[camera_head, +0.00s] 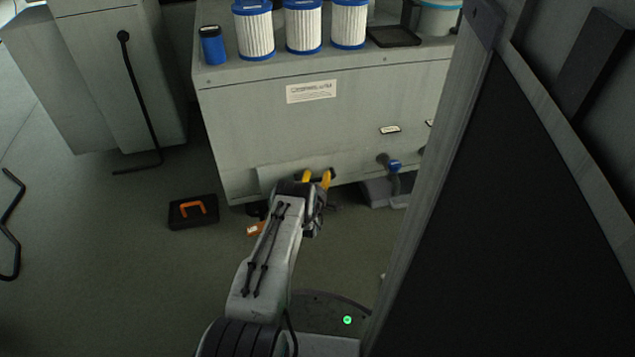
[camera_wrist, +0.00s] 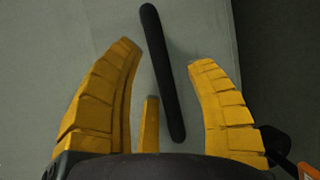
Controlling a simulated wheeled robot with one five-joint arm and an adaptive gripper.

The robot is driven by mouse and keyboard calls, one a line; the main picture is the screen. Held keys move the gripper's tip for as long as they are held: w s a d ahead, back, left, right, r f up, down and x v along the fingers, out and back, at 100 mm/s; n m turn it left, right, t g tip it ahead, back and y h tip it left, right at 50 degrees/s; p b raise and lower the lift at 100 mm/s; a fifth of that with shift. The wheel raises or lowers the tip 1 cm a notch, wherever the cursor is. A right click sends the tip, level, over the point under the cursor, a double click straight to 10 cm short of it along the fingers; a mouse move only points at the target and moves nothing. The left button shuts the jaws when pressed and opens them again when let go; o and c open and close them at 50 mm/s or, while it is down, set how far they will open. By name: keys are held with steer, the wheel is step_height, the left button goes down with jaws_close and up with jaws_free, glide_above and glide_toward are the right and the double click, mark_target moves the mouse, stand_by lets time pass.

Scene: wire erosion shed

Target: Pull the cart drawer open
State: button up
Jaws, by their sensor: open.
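The cart (camera_head: 310,125) is a grey cabinet in the middle of the head view. Low on its front is a pale drawer panel (camera_head: 275,175), partly hidden by my arm. A dark bar handle (camera_wrist: 162,70) crosses the wrist view at a slant in front of a plain grey face (camera_wrist: 85,35). My gripper (camera_head: 317,180) is at the lower front of the cart. Its yellow fingers are open, and in the wrist view the handle lies between them, apart from both fingertips. Whether the handle is deep enough between the fingers is hard to tell.
Several blue-and-white filter cylinders (camera_head: 303,27) and a blue can (camera_head: 212,46) stand on the cart. A large dark-panelled grey structure (camera_head: 500,220) fills the right. Floor at left is mostly clear.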

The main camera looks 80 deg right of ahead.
steer(key=shift+o, duration=0.4)
steer(key=shift+d, duration=0.25)
jaws_close()
